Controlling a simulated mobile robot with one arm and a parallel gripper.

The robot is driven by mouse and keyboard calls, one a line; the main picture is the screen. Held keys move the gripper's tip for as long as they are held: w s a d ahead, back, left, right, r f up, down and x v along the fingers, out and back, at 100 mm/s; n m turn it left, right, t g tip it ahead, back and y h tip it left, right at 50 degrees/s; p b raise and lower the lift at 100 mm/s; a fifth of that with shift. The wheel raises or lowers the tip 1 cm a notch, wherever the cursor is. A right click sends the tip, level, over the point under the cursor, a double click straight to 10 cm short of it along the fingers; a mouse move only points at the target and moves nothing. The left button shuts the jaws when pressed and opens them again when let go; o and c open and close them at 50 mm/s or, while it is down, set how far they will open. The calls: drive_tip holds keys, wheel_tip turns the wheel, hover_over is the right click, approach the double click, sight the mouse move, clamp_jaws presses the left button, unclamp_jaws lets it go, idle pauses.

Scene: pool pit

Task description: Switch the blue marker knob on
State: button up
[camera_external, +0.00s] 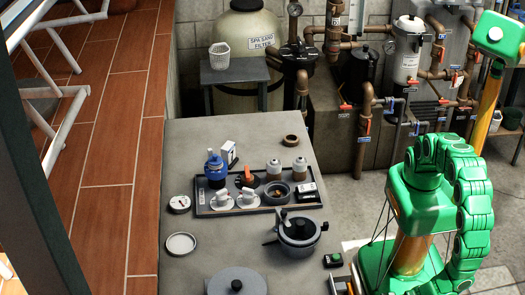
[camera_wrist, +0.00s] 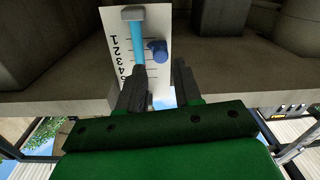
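The blue marker knob (camera_wrist: 157,50) shows in the wrist view on a white plate (camera_wrist: 115,30) with black numbers and tick marks. A light-blue strip with a grey end (camera_wrist: 133,14) runs along the plate beside the knob. My gripper (camera_wrist: 161,66) has its two dark fingers apart with a gap between them, and nothing is held. The knob lies just beyond the fingertips, in line with the gap; contact is not visible. In the external view I cannot pick out the knob or my gripper's fingers; my green arm (camera_external: 424,195) stands at the right.
A grey table (camera_external: 190,135) carries a dark tray (camera_external: 222,209) with cups and bottles, a lidded pot (camera_external: 297,232) and a loose ring (camera_external: 291,140). Brown pipes (camera_external: 365,135) and a filter tank (camera_external: 250,55) stand behind. Open floor lies right of my arm.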

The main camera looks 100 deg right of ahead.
drive_tip(key=shift+w+a, duration=0.1)
drive_tip(key=shift+w, duration=2.55)
clamp_jaws()
